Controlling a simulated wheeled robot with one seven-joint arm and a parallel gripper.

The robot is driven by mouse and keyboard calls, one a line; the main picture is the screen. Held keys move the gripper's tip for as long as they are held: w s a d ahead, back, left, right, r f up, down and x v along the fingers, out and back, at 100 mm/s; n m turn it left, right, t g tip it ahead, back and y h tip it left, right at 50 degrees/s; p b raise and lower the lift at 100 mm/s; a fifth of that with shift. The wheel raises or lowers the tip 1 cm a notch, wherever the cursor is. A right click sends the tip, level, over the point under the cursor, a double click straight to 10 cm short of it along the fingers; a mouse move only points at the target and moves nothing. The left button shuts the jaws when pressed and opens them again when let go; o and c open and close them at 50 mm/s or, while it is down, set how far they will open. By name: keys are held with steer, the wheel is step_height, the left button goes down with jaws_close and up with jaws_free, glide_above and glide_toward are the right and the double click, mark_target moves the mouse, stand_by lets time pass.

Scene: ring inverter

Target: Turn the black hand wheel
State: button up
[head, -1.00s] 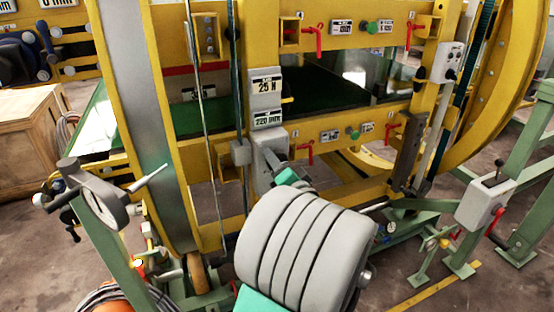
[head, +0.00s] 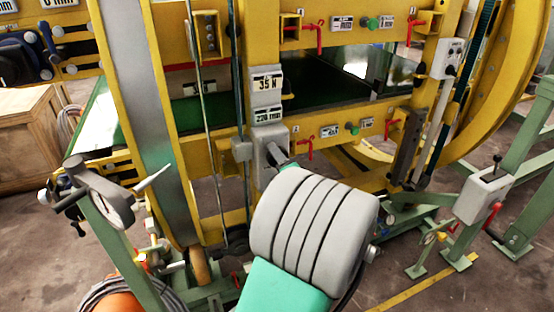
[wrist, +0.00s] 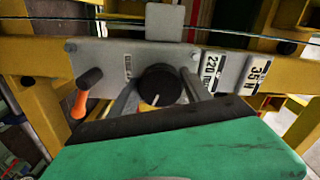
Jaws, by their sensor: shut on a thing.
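The black hand wheel (wrist: 157,82) is a round black knob with a short white mark, on a grey panel in the middle of the wrist view. My gripper (wrist: 160,90) has one grey finger on each side of it and is shut on it. In the head view my own grey and green arm hides most of the wheel and the fingers. The grey box that carries the wheel (head: 266,147) shows just beyond the arm, below two readouts.
The upper readout (head: 267,84) shows 35 N and the lower one (head: 268,115) about 220 mm. An orange handle with a black end (wrist: 85,92) stands out left of the wheel. Yellow frame beams (head: 330,130) and a grey gauge arm (head: 105,195) stand around.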

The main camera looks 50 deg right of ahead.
steer(key=o, duration=1.4)
steer(key=shift+s, duration=0.1)
steer(key=b+v, duration=0.1)
steer(key=v, duration=0.6)
steer(key=shift+s+a, duration=0.25)
